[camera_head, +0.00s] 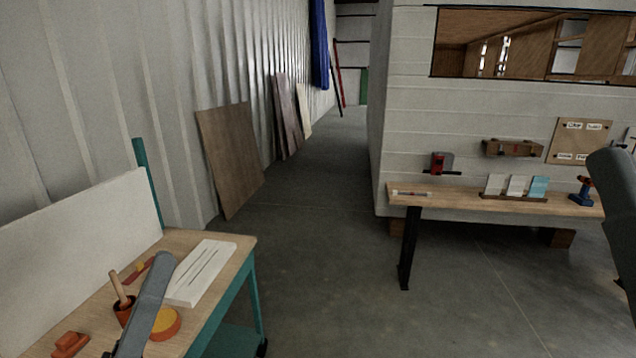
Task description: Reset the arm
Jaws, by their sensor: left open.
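My left arm and gripper (148,305) show as a grey shape at the lower left, in front of the wooden workbench top (215,258). The fingertips do not show clearly, and nothing can be seen held in the open gripper. My right arm (615,215) shows as a dark grey link at the right edge, and its gripper is outside the picture.
The workbench carries a white slotted board (205,268), an orange-yellow round item (166,324), a cup with a wooden handle (122,302) and an orange block (70,344). The floor (320,250) between is clear.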

